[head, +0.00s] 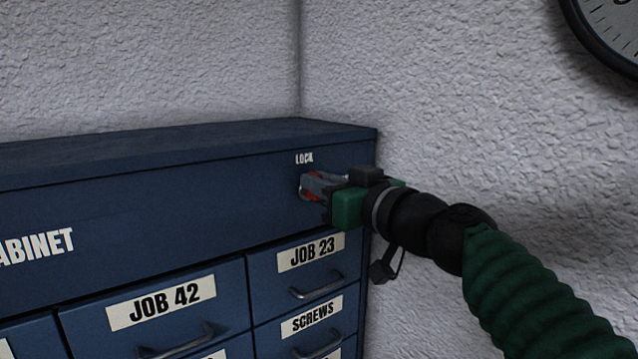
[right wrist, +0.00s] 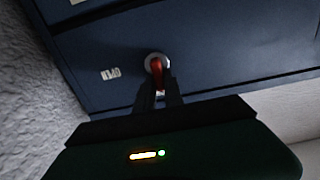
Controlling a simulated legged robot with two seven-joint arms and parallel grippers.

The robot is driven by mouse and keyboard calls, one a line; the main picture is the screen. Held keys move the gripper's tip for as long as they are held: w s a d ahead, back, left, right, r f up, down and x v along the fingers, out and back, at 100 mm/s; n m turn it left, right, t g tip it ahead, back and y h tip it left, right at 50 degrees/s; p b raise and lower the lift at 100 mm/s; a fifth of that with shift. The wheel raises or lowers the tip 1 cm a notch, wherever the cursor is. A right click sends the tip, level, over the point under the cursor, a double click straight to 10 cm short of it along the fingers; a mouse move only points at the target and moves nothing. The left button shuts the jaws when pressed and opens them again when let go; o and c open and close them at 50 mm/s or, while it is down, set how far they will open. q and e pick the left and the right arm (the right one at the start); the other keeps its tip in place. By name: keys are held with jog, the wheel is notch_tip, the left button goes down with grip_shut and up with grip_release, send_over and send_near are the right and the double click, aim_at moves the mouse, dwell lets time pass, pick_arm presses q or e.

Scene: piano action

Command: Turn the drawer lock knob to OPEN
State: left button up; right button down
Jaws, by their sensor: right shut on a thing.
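The blue cabinet (head: 150,190) stands against the wall, with white LOCK lettering (head: 304,158) near its top right corner. The lock knob is red on a round pale plate, just below the lettering. In the head view my right gripper (head: 312,186) covers most of it. In the right wrist view the red knob (right wrist: 157,66) shows between the fingertips of my right gripper (right wrist: 158,88), which is shut on it. A small white label (right wrist: 110,74) beside it appears upside down; I cannot read it surely. My left gripper is not in view.
Below the lock are drawers with handles, labelled JOB 23 (head: 311,252), SCREWS (head: 311,318) and JOB 42 (head: 161,302). A textured wall rises behind and right of the cabinet. A clock (head: 612,35) hangs at the upper right.

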jog(key=f+m+b, duration=0.1)
jog(key=m, duration=0.5)
jog(key=w+d+m+b, duration=0.1)
jog(key=m+b, duration=0.1)
jog(key=m, duration=0.3)
jog(key=f+m+b, duration=0.1)
jog(key=m, duration=0.5)
jog(key=shift+w+d+f+m, duration=0.15)
jog(key=shift+d+f+m, duration=0.15)
jog(key=shift+f, duration=0.1)
dwell(0.5)
jog(key=c, duration=1.4)
grip_release()
jog(key=shift+c, duration=0.2)
jog(key=shift+w, duration=0.1)
